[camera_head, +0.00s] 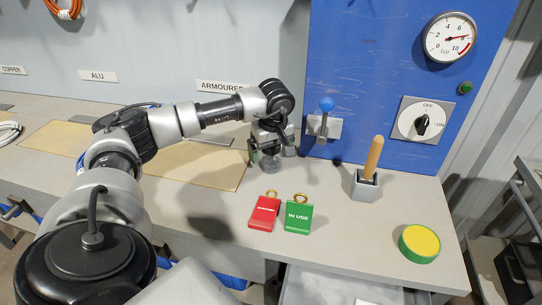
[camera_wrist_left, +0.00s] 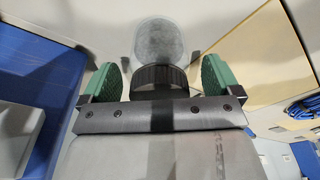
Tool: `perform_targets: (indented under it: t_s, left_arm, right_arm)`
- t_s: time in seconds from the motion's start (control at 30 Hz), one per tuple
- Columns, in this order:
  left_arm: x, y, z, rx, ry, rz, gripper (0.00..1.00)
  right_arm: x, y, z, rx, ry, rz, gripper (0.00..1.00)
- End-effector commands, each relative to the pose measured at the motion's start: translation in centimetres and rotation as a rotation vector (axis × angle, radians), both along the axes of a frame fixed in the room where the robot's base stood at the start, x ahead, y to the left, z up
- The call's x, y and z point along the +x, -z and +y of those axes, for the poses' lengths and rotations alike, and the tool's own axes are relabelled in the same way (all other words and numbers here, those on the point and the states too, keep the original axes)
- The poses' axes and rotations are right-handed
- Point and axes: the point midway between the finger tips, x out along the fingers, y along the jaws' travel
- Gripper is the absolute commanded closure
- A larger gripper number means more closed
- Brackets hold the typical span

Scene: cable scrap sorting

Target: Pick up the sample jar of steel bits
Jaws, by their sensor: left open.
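The sample jar (camera_wrist_left: 160,40) shows in the left wrist view as a round, clear-grey body with a ribbed black lid (camera_wrist_left: 160,77). In the head view the jar (camera_head: 270,163) is small and partly hidden under my left gripper (camera_head: 266,150), near the blue panel. My left gripper (camera_wrist_left: 160,86) is open, with one green-padded finger on each side of the lid. Gaps show between the pads and the lid, so the jar is not gripped. The jar's contents are not clear. My right gripper is not in view.
A red tag (camera_head: 264,212) and a green "IN USE" tag (camera_head: 298,216) lie in front. A wooden-handled tool stands in a grey holder (camera_head: 363,188); a green-yellow round button (camera_head: 419,243) is at right. A blue-knobbed lever (camera_head: 325,122) projects from the blue panel (camera_head: 360,60).

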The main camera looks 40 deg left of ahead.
Motion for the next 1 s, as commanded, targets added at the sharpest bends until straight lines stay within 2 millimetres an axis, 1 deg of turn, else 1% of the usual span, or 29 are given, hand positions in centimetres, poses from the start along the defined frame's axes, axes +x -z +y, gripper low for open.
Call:
perform_targets:
  t_s: [0.03,0.07,0.43,0.67,0.77,0.87,1.0]
  left_arm:
    - [0.0,0.0,0.0,0.000,0.000,0.000,0.08]
    - [0.0,0.0,0.0,0.000,0.000,0.000,0.12]
    - [0.0,0.0,0.0,-0.001,0.000,0.000,0.69]
    - [0.0,-0.2,0.0,0.000,0.000,-0.001,0.69]
    - [0.0,-1.0,0.0,-0.001,-0.001,-0.002,0.69]
    - [0.1,-2.7,0.0,-0.001,0.000,-0.004,0.69]
    - [0.1,-5.6,0.0,-0.001,0.001,-0.005,0.69]
  right_arm:
    - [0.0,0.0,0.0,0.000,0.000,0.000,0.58]
    - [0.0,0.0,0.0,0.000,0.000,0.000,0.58]
    - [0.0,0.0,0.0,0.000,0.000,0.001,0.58]
    - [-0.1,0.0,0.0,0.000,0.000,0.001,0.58]
    - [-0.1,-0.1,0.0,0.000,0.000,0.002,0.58]
    - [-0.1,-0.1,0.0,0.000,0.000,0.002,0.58]
    - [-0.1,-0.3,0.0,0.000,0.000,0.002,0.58]
